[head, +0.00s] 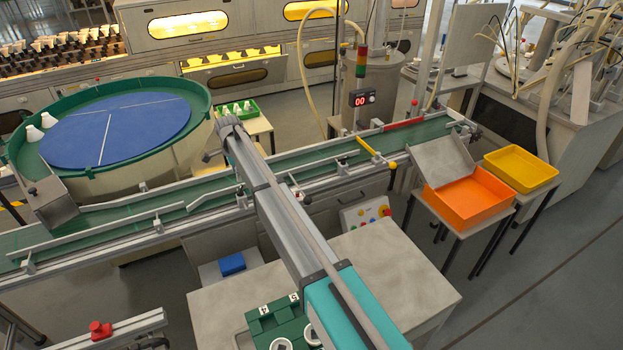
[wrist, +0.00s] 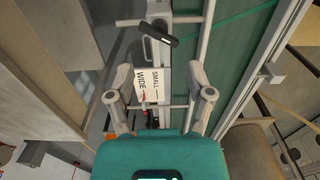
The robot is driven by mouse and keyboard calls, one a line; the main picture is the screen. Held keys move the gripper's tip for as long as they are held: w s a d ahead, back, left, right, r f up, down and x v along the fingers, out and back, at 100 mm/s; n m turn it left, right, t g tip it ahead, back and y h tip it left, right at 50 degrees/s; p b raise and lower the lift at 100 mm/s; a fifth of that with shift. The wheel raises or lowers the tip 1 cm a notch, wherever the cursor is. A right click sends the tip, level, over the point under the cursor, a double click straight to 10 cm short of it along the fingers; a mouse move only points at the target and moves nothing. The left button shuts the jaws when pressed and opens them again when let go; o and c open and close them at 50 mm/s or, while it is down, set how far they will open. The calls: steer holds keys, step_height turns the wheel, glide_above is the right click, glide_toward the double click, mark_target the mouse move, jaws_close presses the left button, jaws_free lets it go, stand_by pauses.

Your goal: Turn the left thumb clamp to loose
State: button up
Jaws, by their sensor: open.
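In the wrist view, my gripper (wrist: 160,75) is open, with its two grey fingers spread on either side of a white label plate (wrist: 152,84). The plate reads WIDE and SMALL and has a small red mark. A black lever-like handle (wrist: 158,34) sits on a grey mount beyond the fingertips, apart from them. It may be the left thumb clamp; I cannot tell its loose or tight state. Nothing is held between the fingers. In the head view, my arm crosses the conveyor (head: 200,190) and hides part of the guide rail; I cannot make out the clamp there.
A green-rimmed round table (head: 140,108) stands left. An orange bin (head: 468,198) and yellow tray (head: 521,170) stand right. A control box with coloured buttons (head: 367,213) sits below the conveyor. Metal rails and rods surround my fingers in the wrist view.

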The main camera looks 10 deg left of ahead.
steer(key=shift+r+p, duration=2.65)
steer(key=shift+r, duration=0.35)
steer(key=s+d+f+n+b, duration=0.1)
steer(key=s+d, duration=0.3)
steer(key=d, duration=0.9)
steer(key=s+d+f+n, duration=0.1)
steer(key=s+d+n, duration=0.2)
steer(key=d, duration=1.1)
steer(key=shift+s+n+b, duration=0.4)
steer(key=shift+s, duration=0.2)
steer(key=r+n+p, duration=0.2)
steer(key=n, duration=0.5)
glide_above(240, 189)
steer(key=shift+a+f, duration=0.1)
steer(key=shift+f+b, duration=0.2)
steer(key=shift+b, duration=0.2)
step_height(240, 189, down, 13)
steer(key=b, duration=1.3)
steer(key=shift+f, duration=0.2)
